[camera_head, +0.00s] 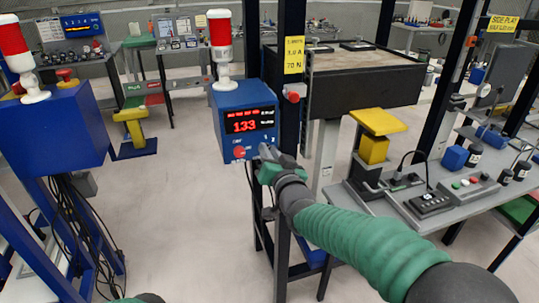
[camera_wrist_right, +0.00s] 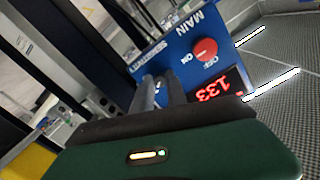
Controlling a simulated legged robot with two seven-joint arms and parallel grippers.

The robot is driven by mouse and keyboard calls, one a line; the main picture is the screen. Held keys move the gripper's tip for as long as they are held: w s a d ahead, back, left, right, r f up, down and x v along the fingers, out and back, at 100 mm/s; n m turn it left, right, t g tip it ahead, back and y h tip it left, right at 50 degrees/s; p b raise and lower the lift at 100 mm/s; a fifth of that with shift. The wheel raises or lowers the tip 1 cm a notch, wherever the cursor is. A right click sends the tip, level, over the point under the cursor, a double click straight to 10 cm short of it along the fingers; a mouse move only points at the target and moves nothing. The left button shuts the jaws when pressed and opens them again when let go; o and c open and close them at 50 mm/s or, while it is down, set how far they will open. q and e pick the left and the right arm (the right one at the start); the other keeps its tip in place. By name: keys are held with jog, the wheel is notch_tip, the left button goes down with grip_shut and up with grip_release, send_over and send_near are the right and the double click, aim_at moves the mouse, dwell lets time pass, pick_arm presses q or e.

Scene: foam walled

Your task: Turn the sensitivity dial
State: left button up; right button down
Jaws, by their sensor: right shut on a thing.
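Below the display is a red main switch (camera_head: 239,152), which also shows in the wrist view (camera_wrist_right: 205,50) beside the "MAIN" lettering. My right gripper (camera_head: 264,152) is at the lower right of the box's face. In the wrist view its fingers (camera_wrist_right: 163,88) are close together against the panel, under the "SENSITIVITY" label. They are shut on the sensitivity dial, which the fingers hide. My left gripper is not in view.
A red and white signal lamp (camera_head: 221,45) stands on the box. A dark post (camera_head: 289,100) with a yellow label (camera_head: 294,55) rises just right of it. A bench (camera_head: 440,205) with several devices stands at the right. Another blue box (camera_head: 55,128) is at the left.

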jog(key=shift+w+r+m, duration=0.1)
jog(key=shift+r+m, duration=0.15)
jog(key=shift+m, duration=0.35)
jog(key=c, duration=1.6)
grip_release()
jog(key=shift+o, duration=1.4)
jog(key=shift+w+f, duration=0.1)
jog(key=shift+f, duration=0.1)
